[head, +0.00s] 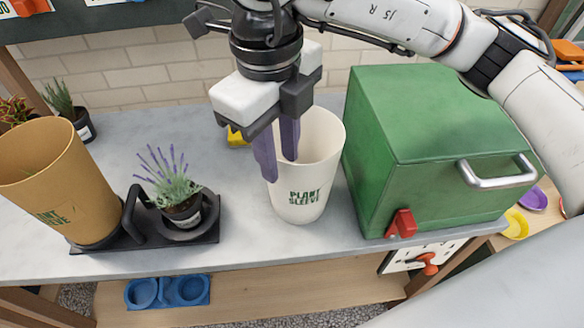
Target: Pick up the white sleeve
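The white sleeve (318,178), a tapered cup marked "PLANT SLEEVE", stands upright on the grey bench top, left of the green box. My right gripper (279,169) reaches down from above at the sleeve's left side. Its two purple fingers are apart. One finger overlaps the sleeve's left edge from outside, and the other shows over the opening; the rim between them is partly hidden. I see no firm grip on the wall. My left gripper is not in view.
A green box (420,120) with a metal handle stands close on the right. A tan sleeve (55,180) and a potted lavender (180,200) on a dark stand (150,238) are at left. A yellow object (236,138) lies behind the gripper. Blue dishes (168,291) sit below.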

